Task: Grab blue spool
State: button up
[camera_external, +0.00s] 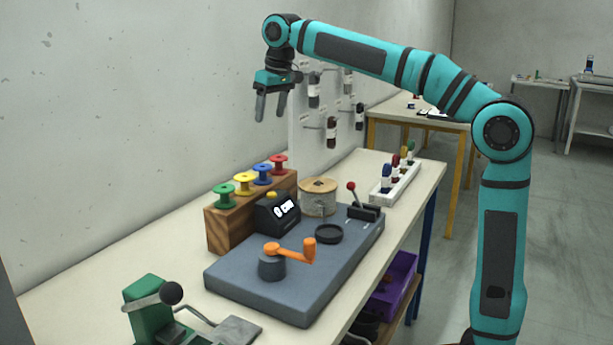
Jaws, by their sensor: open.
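The blue spool (262,174) stands on a wooden block (228,235) at the back of the workbench, by the wall. It is in a row with a green spool (223,194), a yellow spool (244,183) and a red spool (278,165); it sits between the yellow and the red one. My gripper (270,118) is open and empty, with its fingers pointing down. In the picture it hangs above the row of spools, clear of them.
A grey base with an orange crank (290,251), a black display box (278,213) and a lever (354,193) fills the bench in front of the block. A pegboard (299,135) with hanging items stands behind. A green clamp-like device (150,312) is at the near end.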

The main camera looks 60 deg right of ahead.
aim_at(262, 166)
jog(key=w+f+g, duration=0.1)
jog(key=f, duration=0.3)
jog(key=w+f, duration=0.2)
jog(key=f, duration=0.2)
jog(key=w+d+f+g, duration=0.1)
jog(key=f, duration=0.4)
jog(key=shift+w+g, duration=0.2)
jog(key=shift+g, duration=0.1)
jog(key=shift+d+f, duration=0.1)
jog(key=shift+f, duration=2.7)
jog(key=c, duration=0.7)
jog(key=shift+c, duration=0.2)
jog(key=shift+r, duration=0.1)
